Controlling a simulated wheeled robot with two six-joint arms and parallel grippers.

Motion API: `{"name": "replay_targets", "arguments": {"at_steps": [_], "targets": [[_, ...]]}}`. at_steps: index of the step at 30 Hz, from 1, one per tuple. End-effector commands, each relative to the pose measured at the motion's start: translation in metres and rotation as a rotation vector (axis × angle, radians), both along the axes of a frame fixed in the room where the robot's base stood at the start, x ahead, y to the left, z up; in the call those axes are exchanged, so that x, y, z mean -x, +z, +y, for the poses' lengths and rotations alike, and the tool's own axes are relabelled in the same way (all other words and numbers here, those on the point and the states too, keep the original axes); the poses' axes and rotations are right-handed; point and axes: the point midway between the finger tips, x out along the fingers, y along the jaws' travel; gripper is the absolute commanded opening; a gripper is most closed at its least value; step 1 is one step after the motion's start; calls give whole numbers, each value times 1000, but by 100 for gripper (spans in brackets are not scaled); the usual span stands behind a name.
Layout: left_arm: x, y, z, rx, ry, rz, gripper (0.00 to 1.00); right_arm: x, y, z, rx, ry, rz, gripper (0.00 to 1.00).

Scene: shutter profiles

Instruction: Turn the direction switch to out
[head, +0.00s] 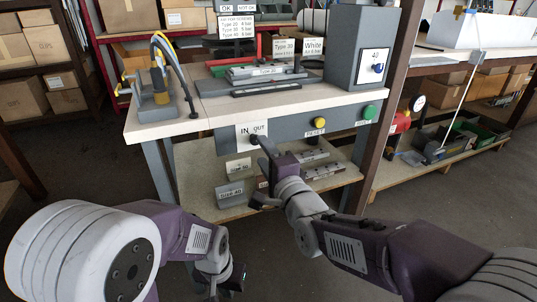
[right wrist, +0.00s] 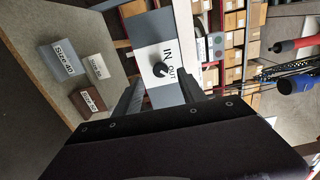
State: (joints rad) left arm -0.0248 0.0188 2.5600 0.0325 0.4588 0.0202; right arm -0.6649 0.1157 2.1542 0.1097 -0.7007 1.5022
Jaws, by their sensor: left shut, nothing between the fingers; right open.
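The white switch plate (head: 243,133) marked IN and OUT is on the front of the workbench, at its left end. In the right wrist view, the dark direction switch knob (right wrist: 160,70) stands out from the plate beside the lettering; which word it points at I cannot tell. My right gripper (head: 256,172) is open in front of the bench, just below the plate. In the right wrist view its fingers (right wrist: 159,84) lie on either side of the knob, apart from it. My left gripper (head: 222,286) is shut and empty, low in front of the bench.
A yellow reset button (head: 319,122) and a green button (head: 369,112) are on the same bench front to the right. Size-marked blocks (head: 230,194) lie on the lower shelf. A tool in a stand (head: 160,85) is on the bench top's left end.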

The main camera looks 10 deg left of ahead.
Motion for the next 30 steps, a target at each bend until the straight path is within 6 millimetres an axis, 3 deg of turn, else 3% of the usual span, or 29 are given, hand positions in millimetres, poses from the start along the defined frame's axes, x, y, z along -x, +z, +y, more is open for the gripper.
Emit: {"name": "replay_targets", "arguments": {"at_steps": [3,8,16,19,20,22,24,26,27,30], "targets": [[0,11,0,0,0,0,0,18,3,-12,0,1,1,48],[0,13,0,0,0,0,0,29,0,-20,0,0,1,48],[0,13,0,0,0,0,0,30,0,-21,0,-1,0,48],[0,24,0,0,0,0,0,19,11,-37,-1,-41,0,48],[0,31,0,0,0,1,0,11,19,-48,-1,-70,0,48],[0,54,0,0,0,0,0,-12,38,-92,4,-171,7,48],[0,82,0,0,0,0,0,-31,39,-155,60,-300,75,48],[0,99,0,0,0,0,0,-31,10,-205,222,-376,187,48],[0,107,0,0,0,-1,0,-23,-15,-233,361,-392,273,48],[0,120,0,0,0,0,0,20,-76,-280,701,-317,480,48]]}}
